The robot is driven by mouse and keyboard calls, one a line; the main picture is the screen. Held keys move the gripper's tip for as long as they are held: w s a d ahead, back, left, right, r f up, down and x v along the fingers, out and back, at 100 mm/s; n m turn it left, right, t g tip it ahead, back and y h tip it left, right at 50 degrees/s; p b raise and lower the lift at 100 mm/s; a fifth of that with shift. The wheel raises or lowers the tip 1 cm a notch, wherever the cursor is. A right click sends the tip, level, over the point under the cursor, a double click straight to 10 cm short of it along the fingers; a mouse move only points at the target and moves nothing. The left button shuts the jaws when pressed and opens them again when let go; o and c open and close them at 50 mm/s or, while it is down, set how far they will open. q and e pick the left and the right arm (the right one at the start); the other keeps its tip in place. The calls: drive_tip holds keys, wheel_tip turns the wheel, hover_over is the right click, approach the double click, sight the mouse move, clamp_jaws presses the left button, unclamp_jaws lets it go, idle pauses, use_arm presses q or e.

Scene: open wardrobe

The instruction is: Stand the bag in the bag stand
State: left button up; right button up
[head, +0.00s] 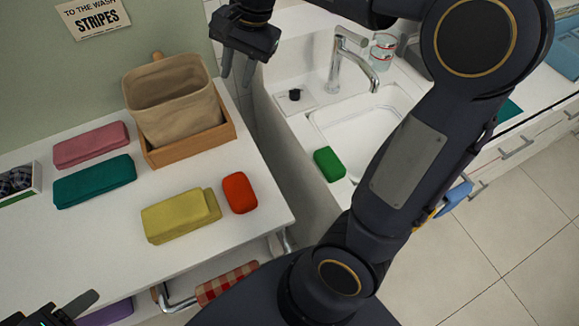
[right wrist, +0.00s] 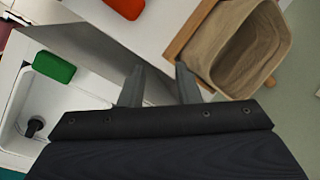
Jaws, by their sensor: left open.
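The beige fabric bag (head: 172,98) stands open-mouthed in the wooden bag stand (head: 190,148) at the back of the white counter. Its base is hidden behind the stand's front wall. In the right wrist view the bag (right wrist: 238,48) is at the upper right, with part of the stand (right wrist: 192,28) beside it. My right gripper (head: 238,80) is open and empty, right of the bag and apart from it. Its fingers (right wrist: 160,75) show spread with nothing between them. My left gripper (head: 68,308) is open at the bottom left corner, far from the bag.
Folded pink (head: 91,145), teal (head: 95,181) and yellow (head: 180,216) cloths and a red block (head: 239,193) lie on the counter (head: 130,222). A sink (head: 350,125) with a tap and green sponge (head: 329,164) is to the right, past a gap. A checked cloth (head: 226,283) hangs at the front.

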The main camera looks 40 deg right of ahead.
drive_tip(key=s+a+f+n+t, duration=0.1)
drive_tip(key=s+f+n, duration=0.3)
drive_tip(key=s, duration=0.6)
drive_tip(key=s+a+f+n+t, duration=0.1)
drive_tip(key=s+f+n+t, duration=0.2)
drive_tip(key=s, duration=0.7)
wheel_tip(320, 180, down, 2)
drive_tip(key=n, duration=0.2)
drive_tip(key=shift+a+n+y, duration=0.35)
drive_tip(key=shift+n+y, duration=0.05)
